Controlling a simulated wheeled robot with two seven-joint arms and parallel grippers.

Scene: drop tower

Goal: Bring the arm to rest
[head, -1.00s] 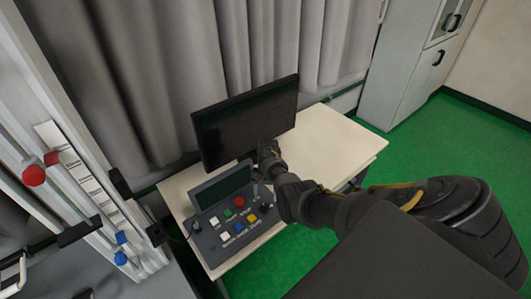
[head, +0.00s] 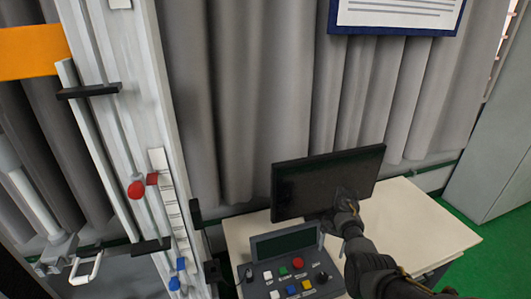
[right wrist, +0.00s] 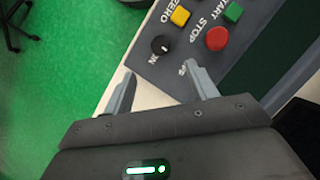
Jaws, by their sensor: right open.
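My right arm (head: 375,272) comes in from the lower right of the head view. Its gripper (head: 344,203) is raised over the table, in front of the dark monitor and above the right side of the control panel (head: 255,285). In the right wrist view the gripper (right wrist: 160,78) is open, its two fingers apart with nothing between them. The panel's black ON/OFF knob (right wrist: 163,45) shows just beyond the fingertips; I see no contact. My left gripper is not in view.
The monitor (head: 300,190) stands on the pale table (head: 425,225) behind the panel, close to my gripper. The panel has a red STOP button (right wrist: 217,38). The drop tower frame (head: 150,110) stands at the left. The table's right part is clear.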

